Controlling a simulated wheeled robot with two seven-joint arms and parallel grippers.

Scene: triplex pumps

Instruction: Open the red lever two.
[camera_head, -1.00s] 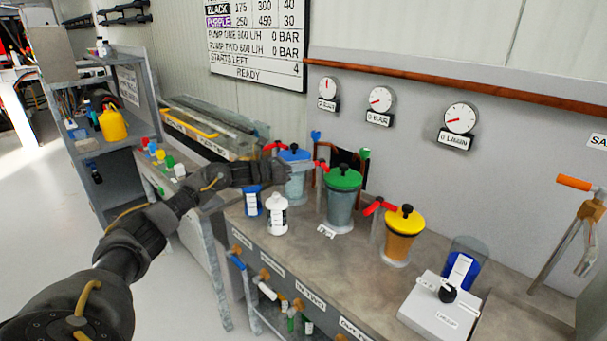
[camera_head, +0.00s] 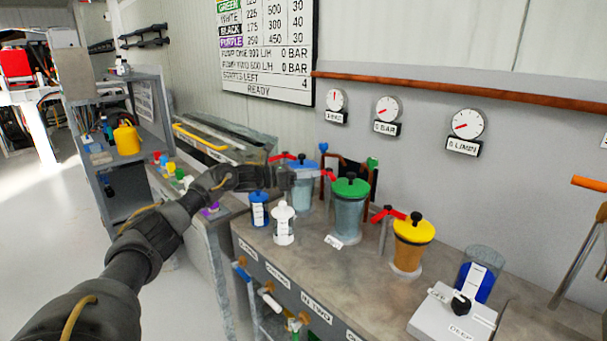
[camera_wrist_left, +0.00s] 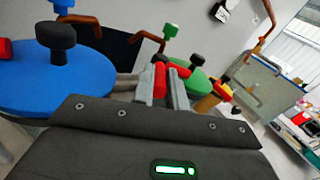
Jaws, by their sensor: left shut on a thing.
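Three red levers stand beside the lidded pots. The red lever by the green-lidded pot (camera_head: 331,176) is at the fingertips of my left gripper (camera_head: 309,174). In the left wrist view the gripper (camera_wrist_left: 162,84) is shut with red lever material (camera_wrist_left: 159,76) between its fingers. Another red lever (camera_head: 279,157) is by the blue-lidded pot, and a third (camera_head: 386,214) is by the yellow-lidded pot. My gripper passes in front of the blue-lidded pot and hides part of it. My right gripper is not in view.
The blue lid (camera_wrist_left: 48,80) is close on the left in the wrist view. The green-lidded pot (camera_head: 348,212) and yellow-lidded pot (camera_head: 409,245) stand to the right. A white bottle (camera_head: 283,224) and blue container (camera_head: 259,210) stand below the gripper. Gauges hang on the wall.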

